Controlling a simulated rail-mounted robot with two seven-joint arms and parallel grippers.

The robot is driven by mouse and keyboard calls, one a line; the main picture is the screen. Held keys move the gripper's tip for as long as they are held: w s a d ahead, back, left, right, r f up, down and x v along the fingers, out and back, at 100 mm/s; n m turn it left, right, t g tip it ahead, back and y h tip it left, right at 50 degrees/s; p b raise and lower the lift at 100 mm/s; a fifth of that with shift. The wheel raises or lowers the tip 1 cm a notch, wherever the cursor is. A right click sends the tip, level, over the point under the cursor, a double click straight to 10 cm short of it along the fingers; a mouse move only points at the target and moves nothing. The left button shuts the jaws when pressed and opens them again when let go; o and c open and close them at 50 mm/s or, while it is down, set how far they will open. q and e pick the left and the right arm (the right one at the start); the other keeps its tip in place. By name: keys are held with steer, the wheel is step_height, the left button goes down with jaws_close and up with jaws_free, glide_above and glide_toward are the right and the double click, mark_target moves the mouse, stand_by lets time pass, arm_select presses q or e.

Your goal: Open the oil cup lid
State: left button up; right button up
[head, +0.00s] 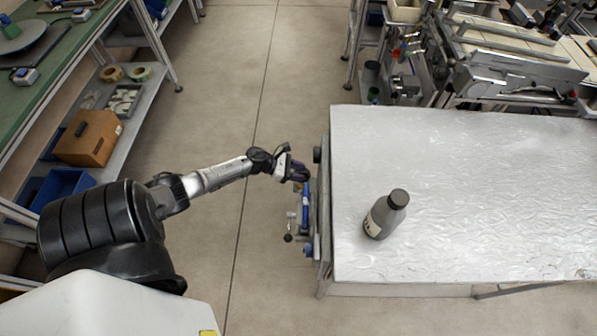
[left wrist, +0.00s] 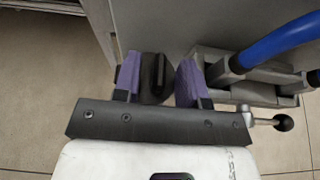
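My left gripper (head: 300,172) is at the left side of the metal table, low beside its edge. In the left wrist view its two purple fingers (left wrist: 158,80) are apart, one on each side of a small black upright part (left wrist: 153,72). A narrow gap shows on the right of this part; contact on the left cannot be told. It may be the oil cup lid, but I cannot tell for sure. A dark bottle with a grey cap (head: 398,198) and a pale label stands on the table. My right gripper is not in view.
The silver-topped table (head: 480,180) is mostly bare. A blue handle (left wrist: 285,42) and a lever with a ball knob (left wrist: 283,122) are close to the right of my left gripper. A green workbench (head: 50,55) stands at the left. Open floor lies between.

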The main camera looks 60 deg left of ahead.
arm_select(q)
steer(key=shift+c, duration=0.4)
jaws_close()
